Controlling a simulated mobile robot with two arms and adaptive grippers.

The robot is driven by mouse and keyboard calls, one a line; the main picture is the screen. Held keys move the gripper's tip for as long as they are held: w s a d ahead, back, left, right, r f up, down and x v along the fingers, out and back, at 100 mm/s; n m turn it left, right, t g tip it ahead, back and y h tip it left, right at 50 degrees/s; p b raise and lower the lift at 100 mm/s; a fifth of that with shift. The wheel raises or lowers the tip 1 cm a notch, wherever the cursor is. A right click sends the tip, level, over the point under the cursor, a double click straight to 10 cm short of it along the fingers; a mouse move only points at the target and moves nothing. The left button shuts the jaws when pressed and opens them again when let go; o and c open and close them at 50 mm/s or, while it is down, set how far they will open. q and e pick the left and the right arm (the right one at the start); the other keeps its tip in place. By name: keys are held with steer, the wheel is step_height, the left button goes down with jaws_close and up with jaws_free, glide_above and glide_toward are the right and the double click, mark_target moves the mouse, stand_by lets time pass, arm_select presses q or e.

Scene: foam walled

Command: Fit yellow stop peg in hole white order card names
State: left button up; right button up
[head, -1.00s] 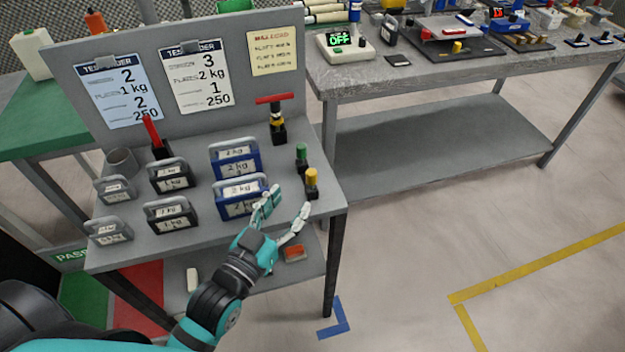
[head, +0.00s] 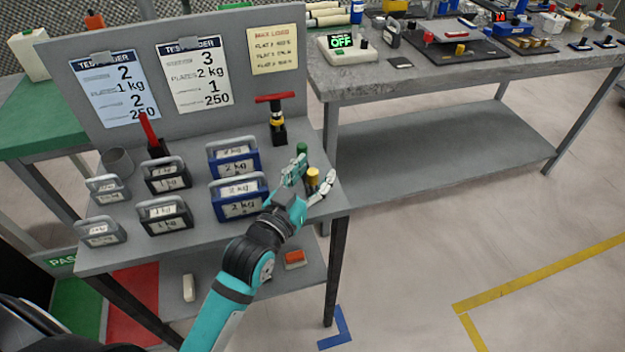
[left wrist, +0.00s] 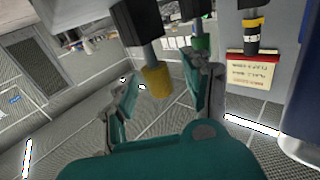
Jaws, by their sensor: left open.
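The yellow peg (head: 313,178) stands in a dark holder at the right edge of the grey bench, beside a green peg (head: 302,153). My left gripper (head: 314,172) is open at the yellow peg, a finger on either side in the head view. In the left wrist view, the yellow peg (left wrist: 157,81) shows between the open fingers (left wrist: 160,90); contact cannot be told. The white order card (head: 195,76) hangs on the back panel and shows 3, 2 kg, 1 and 250. I cannot make out the card's hole. My right gripper is out of view.
Blue weights (head: 238,197) and black weights (head: 166,215) stand left of the gripper. A red-handled tool (head: 278,122) stands behind. A blue card (head: 115,90) hangs beside the white one. A second table (head: 440,75) at the back right holds a device showing OFF (head: 346,46).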

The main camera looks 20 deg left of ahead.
arm_select(q)
jaws_close()
stand_by(0.4)
